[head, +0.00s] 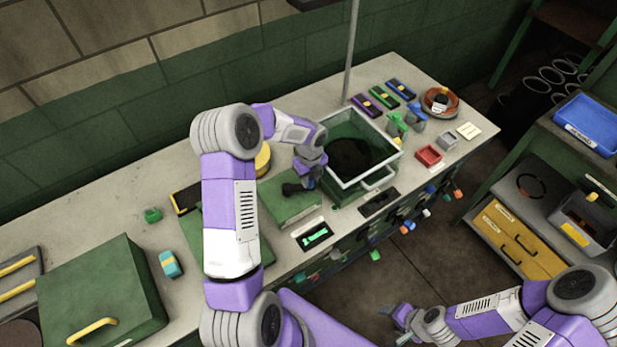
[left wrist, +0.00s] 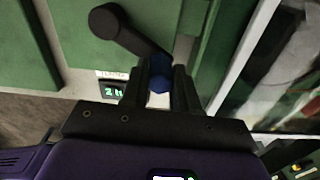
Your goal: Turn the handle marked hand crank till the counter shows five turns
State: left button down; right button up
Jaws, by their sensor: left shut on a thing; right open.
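The hand crank's black arm (left wrist: 138,38) shows in the left wrist view, running from a round hub to a blue grip (left wrist: 158,80). It is mounted on a green box (head: 290,210) at the bench's front edge. My left gripper (head: 308,178) is shut on the blue grip, with its fingers (left wrist: 159,92) on either side. A counter (left wrist: 112,89) with green lit digits sits beside a partly hidden label; the digits are too small to read surely. The counter also shows in the head view (head: 315,236). My right gripper (head: 398,322) is open and empty, low over the floor.
A green case (head: 100,290) and teal block (head: 170,264) are left. Coloured knobs (head: 427,213) stick out of the bench front.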

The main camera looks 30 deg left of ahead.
pick_arm(q)
jog(key=shift+r, duration=0.1)
jog(key=c, duration=0.8)
grip_release()
jog(key=shift+c, duration=0.2)
notch_tip(320, 180, up, 8)
jog(key=shift+f, duration=0.25)
dwell(1.5)
